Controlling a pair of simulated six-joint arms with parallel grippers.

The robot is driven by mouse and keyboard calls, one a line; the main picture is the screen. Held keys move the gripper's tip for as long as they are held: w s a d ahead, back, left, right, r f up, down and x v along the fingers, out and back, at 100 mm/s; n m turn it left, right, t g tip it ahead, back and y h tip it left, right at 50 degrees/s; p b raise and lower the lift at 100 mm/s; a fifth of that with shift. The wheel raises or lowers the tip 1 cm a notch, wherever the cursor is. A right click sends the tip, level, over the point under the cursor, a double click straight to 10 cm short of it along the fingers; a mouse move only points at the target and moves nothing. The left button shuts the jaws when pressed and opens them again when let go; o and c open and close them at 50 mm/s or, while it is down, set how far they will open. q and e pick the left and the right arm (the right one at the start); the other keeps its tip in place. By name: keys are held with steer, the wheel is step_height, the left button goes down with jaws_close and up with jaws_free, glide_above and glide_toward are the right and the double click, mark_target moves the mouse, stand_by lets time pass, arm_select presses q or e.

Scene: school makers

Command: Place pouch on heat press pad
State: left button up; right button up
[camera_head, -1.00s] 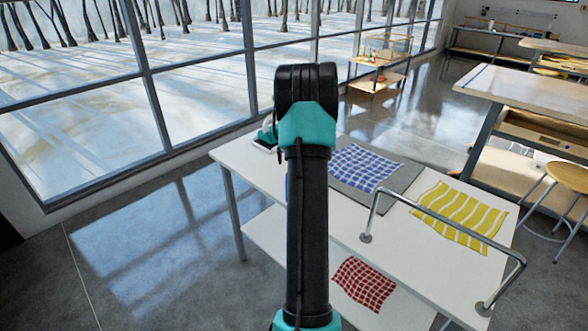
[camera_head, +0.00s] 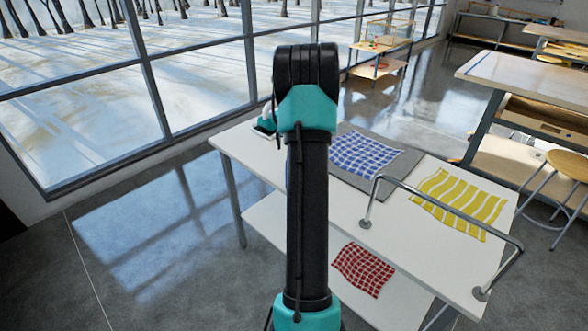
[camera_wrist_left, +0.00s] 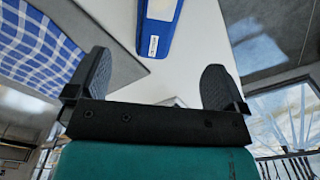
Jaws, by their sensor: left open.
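A blue pouch (camera_wrist_left: 157,30) with a pale panel and a small white label lies on the white table, at the top middle of the left wrist view. In the head view my arm hides nearly all of it. The grey pad (camera_head: 386,186) lies flat on the table with a blue checked cloth on it; its edge also shows at the left of the wrist view (camera_wrist_left: 112,62). My left gripper (camera_wrist_left: 157,85) is open and empty, its fingers apart, with the pouch beyond the gap between them. In the head view the gripper is hidden behind my arm. My right gripper is not in view.
A blue checked cloth (camera_head: 362,157) covers part of the pad. A yellow striped cloth (camera_head: 460,202) lies to the right. A metal rail (camera_head: 440,208) stands up from the table's front. A red checked cloth (camera_head: 362,270) lies on the lower shelf. A small teal-and-white item (camera_head: 264,125) is at the left.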

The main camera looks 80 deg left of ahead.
arm_select(q)
steer(key=d+r+y, duration=0.3)
steer(key=d+y, duration=0.1)
steer(key=d, duration=0.3)
steer(key=shift+s+r, duration=0.25)
steer(key=shift+r, duration=0.05)
steer(key=x, duration=1.2)
steer(key=shift+w+a, duration=0.2)
steer(key=shift+a+f, duration=0.1)
steer(key=shift+a+x, duration=0.1)
steer(key=shift+x, duration=1.15)
steer(key=shift+a+x, duration=0.15)
steer(key=shift+x, duration=1.1)
steer(key=shift+w, duration=0.1)
